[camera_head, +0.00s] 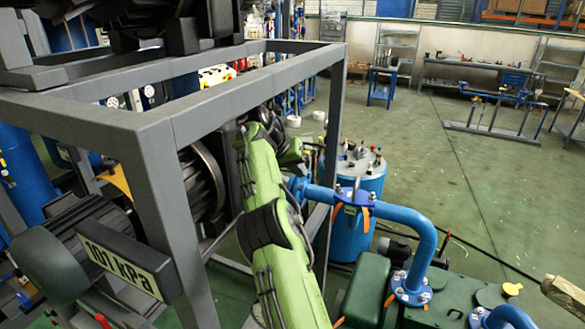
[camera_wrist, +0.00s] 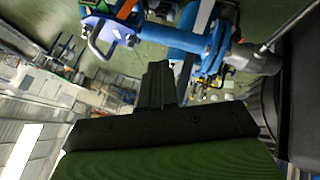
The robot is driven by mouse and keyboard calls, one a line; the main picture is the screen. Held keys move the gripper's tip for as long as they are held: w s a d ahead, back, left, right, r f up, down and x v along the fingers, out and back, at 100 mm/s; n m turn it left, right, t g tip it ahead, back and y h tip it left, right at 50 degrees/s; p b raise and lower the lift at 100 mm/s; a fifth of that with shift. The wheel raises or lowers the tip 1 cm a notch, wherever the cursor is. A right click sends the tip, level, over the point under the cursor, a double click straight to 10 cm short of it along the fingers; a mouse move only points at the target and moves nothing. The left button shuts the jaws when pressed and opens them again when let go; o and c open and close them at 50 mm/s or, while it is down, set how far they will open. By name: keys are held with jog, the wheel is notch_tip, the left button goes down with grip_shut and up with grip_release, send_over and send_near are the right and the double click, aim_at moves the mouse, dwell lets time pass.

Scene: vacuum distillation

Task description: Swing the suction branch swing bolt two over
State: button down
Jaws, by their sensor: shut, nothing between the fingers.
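A blue pipe branch (camera_head: 320,194) runs right from the frame to a collar (camera_head: 352,197) with bolt heads on top and orange strips (camera_head: 366,219) hanging from it. I cannot tell which part is swing bolt two. My gripper's dark fingers are together and empty, apparently apart from the pipe. In the head view my green arm reaches toward the frame; its fingertips cannot be made out.
A grey steel frame (camera_head: 158,190) stands close around my arm. A blue tank (camera_head: 350,230) stands behind the pipe. A green machine (camera_head: 450,300) fills the lower right. Open floor (camera_head: 440,180) lies beyond.

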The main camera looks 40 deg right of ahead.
jog(key=b, duration=0.3)
send_near(339, 193)
jog(key=w+d+f, duration=0.2)
jog(key=d+f, duration=0.1)
jog(key=f, duration=0.1)
jog(key=shift+d+f, duration=0.1)
jog(key=shift+f, duration=0.05)
